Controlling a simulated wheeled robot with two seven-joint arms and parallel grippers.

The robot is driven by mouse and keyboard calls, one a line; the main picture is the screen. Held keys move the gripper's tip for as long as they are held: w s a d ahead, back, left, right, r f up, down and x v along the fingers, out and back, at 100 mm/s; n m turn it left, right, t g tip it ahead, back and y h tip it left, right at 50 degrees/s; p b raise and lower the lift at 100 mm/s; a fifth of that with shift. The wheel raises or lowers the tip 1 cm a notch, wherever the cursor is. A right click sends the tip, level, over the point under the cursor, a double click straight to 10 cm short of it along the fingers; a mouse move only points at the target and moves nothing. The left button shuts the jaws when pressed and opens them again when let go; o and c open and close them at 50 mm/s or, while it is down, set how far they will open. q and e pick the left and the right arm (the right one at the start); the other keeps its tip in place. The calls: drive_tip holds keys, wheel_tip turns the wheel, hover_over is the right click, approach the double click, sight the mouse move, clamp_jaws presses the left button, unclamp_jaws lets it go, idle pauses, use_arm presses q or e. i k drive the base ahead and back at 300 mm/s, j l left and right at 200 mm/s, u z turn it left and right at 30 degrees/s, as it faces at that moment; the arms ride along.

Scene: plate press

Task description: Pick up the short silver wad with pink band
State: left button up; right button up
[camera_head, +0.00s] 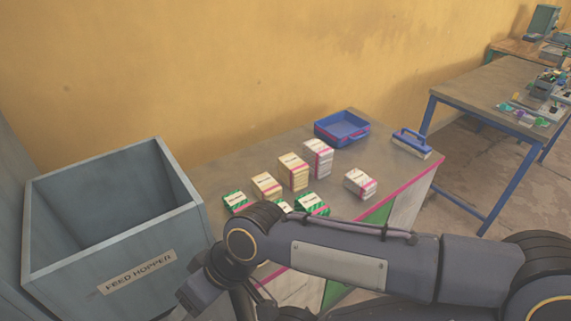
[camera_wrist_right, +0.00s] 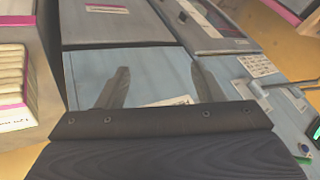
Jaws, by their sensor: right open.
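The short silver wad with pink band (camera_head: 360,182) lies on the right part of the bench top in the head view, apart from the other wads. A taller silver wad with pink band (camera_head: 318,158) stands behind it to the left. My right arm crosses the front of the bench from the right. My right gripper (camera_wrist_right: 158,85) is open in the right wrist view, with nothing between its fingers, over blue-grey panels. It is away from the short silver wad. My left gripper is not in view.
Cream wads with pink bands (camera_head: 293,171) and several green-banded wads (camera_head: 235,201) share the bench, some partly hidden by my arm. A blue tray (camera_head: 342,128) and a blue-handled brush (camera_head: 411,143) are at the back. The feed hopper (camera_head: 125,245) stands left.

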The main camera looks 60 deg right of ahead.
sight(358, 183)
drive_tip(key=z, duration=2.8)
drive_tip(key=i+l, duration=0.4)
drive_tip(key=i, duration=0.15)
drive_tip(key=i+l, duration=0.35)
drive_tip(key=i, duration=0.2)
drive_tip(key=i+l+u, duration=0.1)
drive_tip(key=u, duration=1.6)
